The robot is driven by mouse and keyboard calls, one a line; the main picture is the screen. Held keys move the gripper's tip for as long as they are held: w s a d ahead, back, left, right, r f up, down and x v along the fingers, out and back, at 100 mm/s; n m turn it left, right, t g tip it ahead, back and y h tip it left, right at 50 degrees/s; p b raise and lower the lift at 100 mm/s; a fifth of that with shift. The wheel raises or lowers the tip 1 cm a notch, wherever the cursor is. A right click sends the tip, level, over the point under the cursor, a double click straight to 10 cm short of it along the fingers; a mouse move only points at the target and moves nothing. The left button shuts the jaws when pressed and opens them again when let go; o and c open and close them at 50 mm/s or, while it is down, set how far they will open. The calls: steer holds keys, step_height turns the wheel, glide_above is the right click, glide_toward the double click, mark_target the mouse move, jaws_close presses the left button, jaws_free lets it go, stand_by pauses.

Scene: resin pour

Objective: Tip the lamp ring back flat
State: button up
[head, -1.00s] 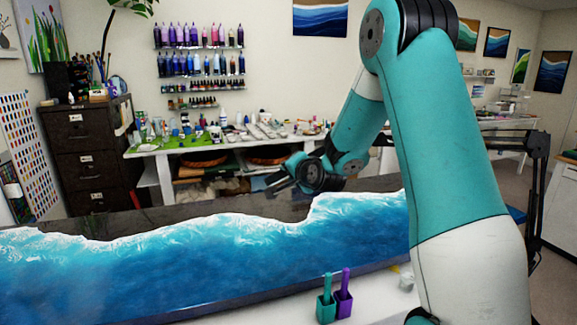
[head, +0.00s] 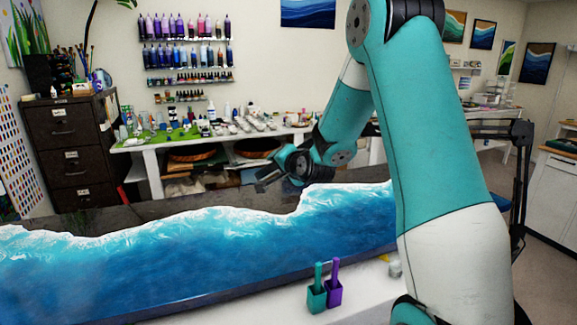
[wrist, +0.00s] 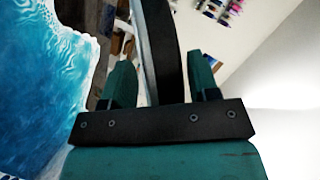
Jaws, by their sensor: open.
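My gripper (head: 268,174) is above the far, dark part of the river table in the head view, its fingers pointing left. In the wrist view my gripper (wrist: 159,62) is open, with one teal finger at each side. A dark curved band (wrist: 167,40) with a pale left edge runs between the fingers; it looks like part of the lamp ring. I cannot tell whether a finger touches it. In the head view the ring cannot be made out. A black jointed lamp arm (head: 522,170) stands at the right, running left behind my arm.
The river table (head: 200,260) with blue and white resin fills the foreground. A cluttered workbench (head: 150,149) and a dark drawer cabinet (head: 70,150) are behind.

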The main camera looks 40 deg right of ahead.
steer(key=b+v, duration=0.7)
steer(key=v, duration=1)
steer(key=shift+s+r, duration=0.1)
steer(key=shift+a, duration=0.1)
